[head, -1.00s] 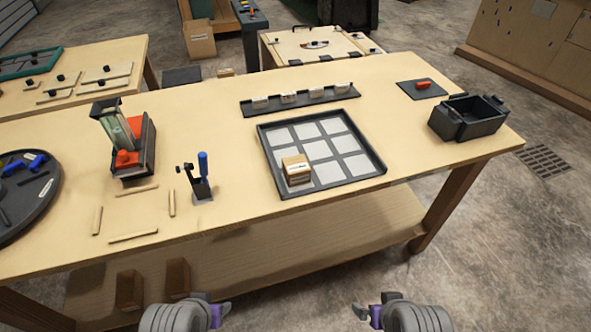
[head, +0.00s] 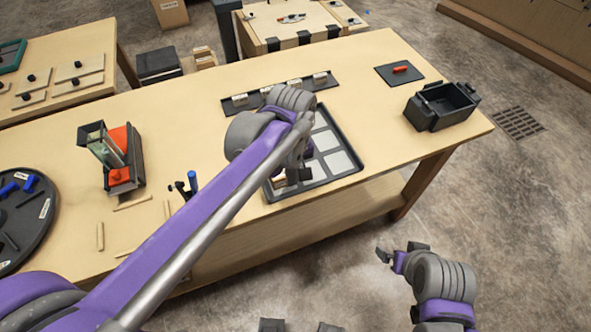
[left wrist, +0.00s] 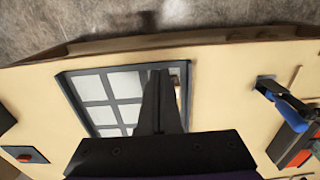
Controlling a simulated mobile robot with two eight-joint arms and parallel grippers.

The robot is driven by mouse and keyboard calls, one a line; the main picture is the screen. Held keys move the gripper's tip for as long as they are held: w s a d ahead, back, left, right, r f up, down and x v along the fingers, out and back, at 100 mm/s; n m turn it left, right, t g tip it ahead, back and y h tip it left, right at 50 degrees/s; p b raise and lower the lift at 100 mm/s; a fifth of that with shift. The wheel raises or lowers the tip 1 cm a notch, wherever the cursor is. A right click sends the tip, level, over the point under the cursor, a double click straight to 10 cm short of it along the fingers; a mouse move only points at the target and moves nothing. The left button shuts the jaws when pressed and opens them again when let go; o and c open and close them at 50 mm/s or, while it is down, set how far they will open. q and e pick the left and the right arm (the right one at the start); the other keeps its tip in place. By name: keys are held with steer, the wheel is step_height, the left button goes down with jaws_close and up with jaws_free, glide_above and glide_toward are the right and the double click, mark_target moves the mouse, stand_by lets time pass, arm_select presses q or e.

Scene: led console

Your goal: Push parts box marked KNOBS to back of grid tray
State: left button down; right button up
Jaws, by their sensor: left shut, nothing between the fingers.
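The grid tray (head: 341,182) is dark-rimmed with pale square cells and lies on the workbench. The small cardboard parts box (head: 279,182) is in its front left area, mostly hidden by my left arm; its marking cannot be read here. My left gripper (head: 304,174) is over the tray beside the box, pointing down, shut and empty. In the left wrist view the shut fingers (left wrist: 159,78) reach over the tray (left wrist: 66,85), and only a sliver of the box shows beside them; contact cannot be told. My right gripper (head: 400,251) is open and empty, off the bench's front edge.
A dark strip with several small pale labelled blocks (head: 240,99) lies behind the tray. A black bin (head: 441,107) and a mat with a red item (head: 400,70) are to the right. A tool stand (head: 187,186) is to the left, near several wooden sticks.

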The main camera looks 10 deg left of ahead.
arm_select(q)
step_height(320, 180, down, 9)
steer(key=shift+s+b, duration=0.1)
steer(key=shift+b, duration=0.25)
steer(key=w+a, duration=0.2)
steer(key=shift+w+r+p, duration=0.1)
steer(key=shift+w+p, duration=0.2)
steer(key=shift+w, duration=0.05)
steer(key=shift+w+a, duration=0.2)
steer(key=shift+w, duration=0.1)
steer(key=w+a, duration=0.3)
steer(key=w, duration=0.2)
steer(key=w+a, duration=0.3)
steer(key=w, duration=0.2)
steer(key=w+a, duration=0.4)
steer(key=w, duration=0.1)
steer(key=shift+s, duration=0.1)
